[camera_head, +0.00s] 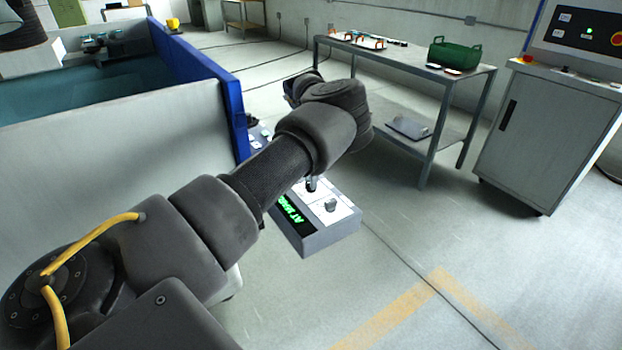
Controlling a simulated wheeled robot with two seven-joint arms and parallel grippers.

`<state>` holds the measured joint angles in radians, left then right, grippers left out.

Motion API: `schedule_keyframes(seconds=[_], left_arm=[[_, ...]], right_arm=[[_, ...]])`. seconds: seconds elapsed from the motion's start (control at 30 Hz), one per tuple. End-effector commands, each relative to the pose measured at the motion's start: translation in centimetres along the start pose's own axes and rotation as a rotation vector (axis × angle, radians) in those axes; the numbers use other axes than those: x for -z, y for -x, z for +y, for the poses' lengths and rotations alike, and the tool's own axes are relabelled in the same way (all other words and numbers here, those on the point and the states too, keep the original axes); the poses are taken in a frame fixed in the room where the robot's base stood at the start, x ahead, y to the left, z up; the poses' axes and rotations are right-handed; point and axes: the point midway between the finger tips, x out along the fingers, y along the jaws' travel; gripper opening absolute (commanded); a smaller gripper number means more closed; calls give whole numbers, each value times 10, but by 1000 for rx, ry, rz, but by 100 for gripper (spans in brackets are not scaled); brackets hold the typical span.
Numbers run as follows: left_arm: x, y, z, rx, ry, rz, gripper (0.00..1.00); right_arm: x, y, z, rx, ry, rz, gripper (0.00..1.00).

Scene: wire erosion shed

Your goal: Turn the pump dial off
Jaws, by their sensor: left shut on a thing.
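A grey control box (327,236) with a white sloped top and a green lit display (294,216) stands below and behind my left arm. One round grey dial (331,205) shows clear of the arm on its top. My left arm crosses over the box, its wrist bent above it. My left gripper (311,185) is mostly hidden behind my own forearm; only a small dark part shows at the panel. It is shut on the pump dial, which the arm hides. The dial's setting and the panel's labels are not readable. My right gripper is not in view.
A blue-edged tank wall (200,65) runs along the left, close to the arm. A metal table (412,60) with a green basket (455,54) stands behind. A grey cabinet (548,130) is at right. The floor right of the box is clear.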

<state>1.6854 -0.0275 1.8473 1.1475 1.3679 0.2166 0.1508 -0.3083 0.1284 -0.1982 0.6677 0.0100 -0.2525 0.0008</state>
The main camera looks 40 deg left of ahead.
Motion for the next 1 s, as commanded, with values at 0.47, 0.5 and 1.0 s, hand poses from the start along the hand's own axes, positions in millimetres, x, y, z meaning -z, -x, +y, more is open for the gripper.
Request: schedule_keyframes(seconds=[0.47, 0.5, 1.0], left_arm=[[0, 1, 0, -1, 1, -2, 37], [0, 1, 0, -1, 1, -2, 37], [-1, 76, 0, -2, 2, -7, 37]], right_arm=[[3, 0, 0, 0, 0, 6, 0], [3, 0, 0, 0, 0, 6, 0], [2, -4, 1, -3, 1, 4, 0]])
